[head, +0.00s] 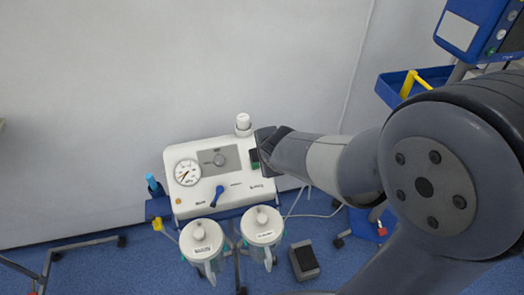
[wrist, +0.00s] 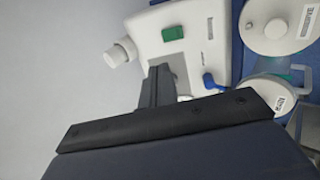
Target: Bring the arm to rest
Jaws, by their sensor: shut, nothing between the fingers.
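My arm reaches from the right side of the head view toward the suction unit. My gripper (head: 264,150) is shut with nothing between its fingers. In the wrist view the closed dark fingers (wrist: 158,86) point at the unit's front, below the green switch (wrist: 172,33) and left of the blue lever (wrist: 211,82).
Two lidded canisters (head: 203,238) (head: 262,225) hang below the unit. A dark foot pedal (head: 304,260) lies on the blue floor. The pale wall behind is bare.

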